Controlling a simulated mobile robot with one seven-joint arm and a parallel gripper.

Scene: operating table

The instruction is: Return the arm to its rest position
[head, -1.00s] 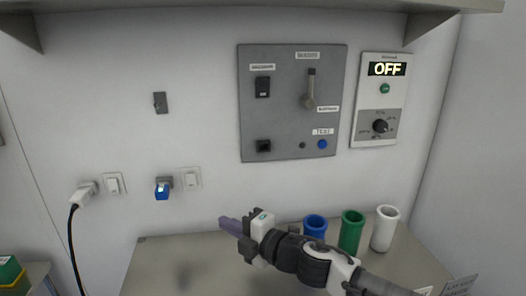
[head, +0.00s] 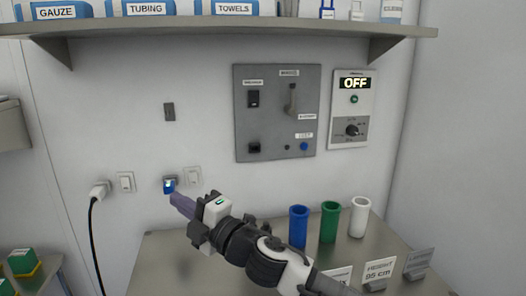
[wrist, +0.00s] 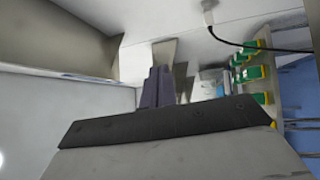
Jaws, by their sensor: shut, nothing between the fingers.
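My gripper (head: 182,204) is shut and empty, held above the metal table (head: 165,255) and pointing up and left toward the wall. The arm reaches in from the lower right. In the wrist view the closed fingers (wrist: 158,87) show at the centre with nothing between them.
Blue (head: 299,227), green (head: 329,222) and white (head: 358,217) cups stand on the table, close behind my arm. Label signs (head: 379,271) stand at the right front. A grey switch panel (head: 276,112) and an OFF display unit (head: 350,108) are on the wall. A shelf (head: 230,25) overhangs above.

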